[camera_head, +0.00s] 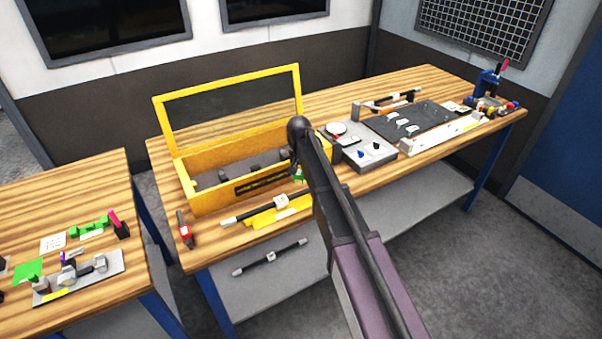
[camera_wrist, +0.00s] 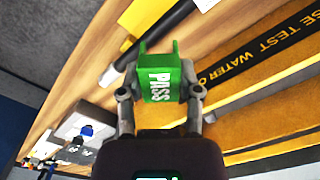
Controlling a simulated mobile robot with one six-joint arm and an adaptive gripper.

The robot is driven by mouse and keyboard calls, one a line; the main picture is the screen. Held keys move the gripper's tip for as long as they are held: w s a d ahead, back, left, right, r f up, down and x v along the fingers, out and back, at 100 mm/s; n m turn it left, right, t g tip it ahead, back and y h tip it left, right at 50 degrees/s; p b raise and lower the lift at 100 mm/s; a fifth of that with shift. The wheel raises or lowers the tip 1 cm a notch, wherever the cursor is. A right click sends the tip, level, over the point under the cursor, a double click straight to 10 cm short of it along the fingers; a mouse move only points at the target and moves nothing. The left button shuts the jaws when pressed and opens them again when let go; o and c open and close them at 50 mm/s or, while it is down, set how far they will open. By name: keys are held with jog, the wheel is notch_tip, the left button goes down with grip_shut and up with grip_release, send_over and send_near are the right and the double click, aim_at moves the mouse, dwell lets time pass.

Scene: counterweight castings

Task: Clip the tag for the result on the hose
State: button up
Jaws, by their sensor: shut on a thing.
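My gripper (camera_wrist: 160,93) is shut on a green clip tag (camera_wrist: 158,78) marked PASS, its open prongs pointing away from the gripper. In the head view the tag (camera_head: 300,174) shows as a small green patch beside my arm. A black hose (camera_wrist: 171,30) with a white end fitting lies beyond the tag in the wrist view. The tag overlaps the hose's line there; I cannot tell if they touch. In the head view the hose (camera_head: 262,210) lies on the bench before the yellow box, with a white block around it; my arm hides its right part.
A yellow test box (camera_head: 200,200) stands open with its framed lid raised. A grey control unit (camera_head: 370,157) and a dark mat (camera_head: 412,121) are to the right. Another hose (camera_head: 270,257) lies on the lower shelf.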

jog(key=m, duration=0.5)
jog(key=shift+r, duration=0.15)
jog(key=m, duration=0.5)
jog(key=shift+r, duration=0.1)
jog(key=shift+f, duration=0.2)
jog(key=shift+f+b, duration=2.5)
jog(key=shift+a, duration=0.1)
jog(key=shift+f+b, duration=1.3)
jog(key=shift+f, duration=0.05)
dwell(1.4)
jog(key=o, duration=0.9)
